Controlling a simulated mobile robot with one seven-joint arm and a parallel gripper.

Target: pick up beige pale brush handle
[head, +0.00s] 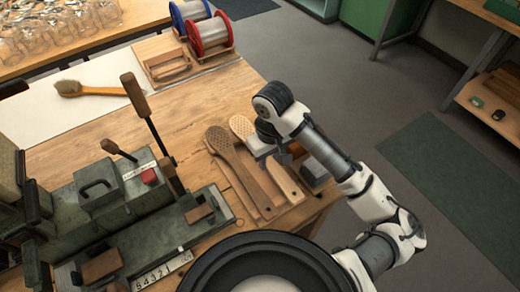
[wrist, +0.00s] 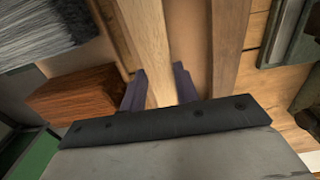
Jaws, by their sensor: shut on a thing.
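The beige pale brush handle (head: 289,186) lies on the wooden workbench, its drilled head pointing up and left in the head view. In the wrist view its pale shaft (wrist: 150,45) runs between the two dark fingers of my gripper (wrist: 160,82). My gripper (head: 284,158) is low over the bench and shut on this handle. My wrist and arm hide part of the handle in the head view. I cannot tell whether it is clear of the tray beneath.
A darker brown brush handle (head: 220,143) lies just left of it. Grey bristles (head: 315,172) and a reddish-brown block (wrist: 75,92) are close by on the other side. A green tufting machine (head: 120,195) with levers stands at left. Wire spools (head: 210,32) stand at the back.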

